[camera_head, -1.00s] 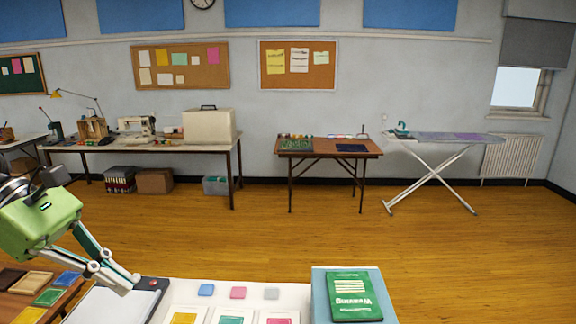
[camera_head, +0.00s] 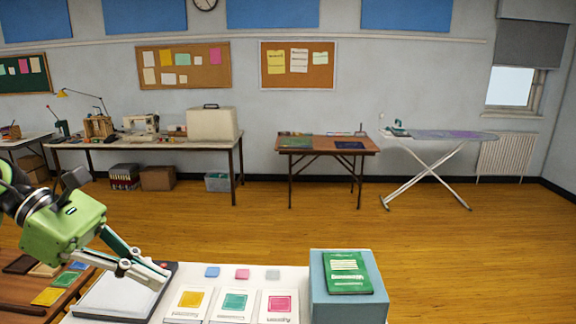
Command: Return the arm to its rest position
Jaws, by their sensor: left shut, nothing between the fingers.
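My left gripper (camera_head: 153,277) comes in from the left in the head view. It is shut and empty, with its green body (camera_head: 64,229) at the left edge. Its fingertips show over a pale grey, dark-edged flat thing (camera_head: 115,299) at the left end of the white table; I cannot tell whether they touch it. My right gripper is not in view.
On the white table (camera_head: 292,276) lie several booklets, such as a yellow-labelled one (camera_head: 188,303), and small coloured pads. A green book (camera_head: 346,272) lies on a blue block (camera_head: 330,303). A wooden table (camera_head: 15,290) is at left. The wooden floor (camera_head: 330,225) beyond is clear.

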